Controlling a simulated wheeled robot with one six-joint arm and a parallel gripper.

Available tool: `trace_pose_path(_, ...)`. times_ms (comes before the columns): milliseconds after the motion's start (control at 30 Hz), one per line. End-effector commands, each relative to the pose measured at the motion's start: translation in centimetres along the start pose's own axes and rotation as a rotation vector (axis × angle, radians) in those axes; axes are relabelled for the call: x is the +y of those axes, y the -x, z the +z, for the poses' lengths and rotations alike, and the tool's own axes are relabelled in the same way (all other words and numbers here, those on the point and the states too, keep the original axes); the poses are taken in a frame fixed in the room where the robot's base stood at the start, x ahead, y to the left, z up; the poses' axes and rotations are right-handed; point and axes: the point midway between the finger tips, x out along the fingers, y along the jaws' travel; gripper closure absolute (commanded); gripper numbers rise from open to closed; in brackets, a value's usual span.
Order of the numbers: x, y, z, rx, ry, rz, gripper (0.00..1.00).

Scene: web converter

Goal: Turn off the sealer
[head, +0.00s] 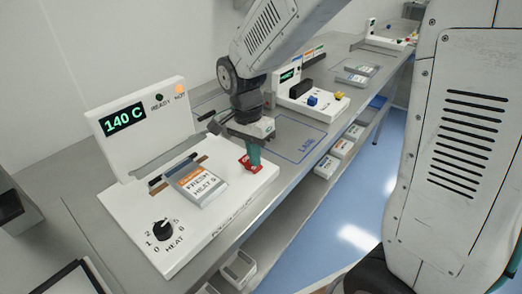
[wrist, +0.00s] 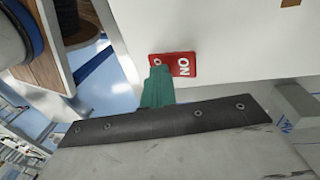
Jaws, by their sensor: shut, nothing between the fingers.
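The sealer (head: 215,222) is a white machine on the bench in the head view. Its display (head: 123,118) reads 140 C, the READY lamp is dark and the HOT lamp (head: 179,88) glows orange. A black HEAT knob (head: 161,227) sits at its front left. A red switch (head: 249,164) is at its right side; in the wrist view the red piece (wrist: 182,66) bears the word ON. My gripper (head: 253,153) is shut and empty, its teal fingertips (wrist: 158,67) at the red switch, overlapping its edge in the wrist view. I cannot tell whether they touch.
A packet (head: 198,183) marked FRESH HEAT 5 lies on the sealer. Another white machine (head: 312,98) with a display stands further back on the bench. A marked bench area (head: 298,138) lies between them. Trays (head: 238,268) and packets sit along the lower shelf by the blue floor.

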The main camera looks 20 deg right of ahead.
Motion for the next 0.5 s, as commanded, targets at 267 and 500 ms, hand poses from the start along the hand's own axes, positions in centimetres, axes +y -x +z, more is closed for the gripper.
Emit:
trace_pose_path(267,-0.3,-0.1,0.2,-0.002,0.003,0.002,1.0)
trace_pose_path(500,-1.3,0.1,0.2,-0.003,0.001,0.002,1.0)
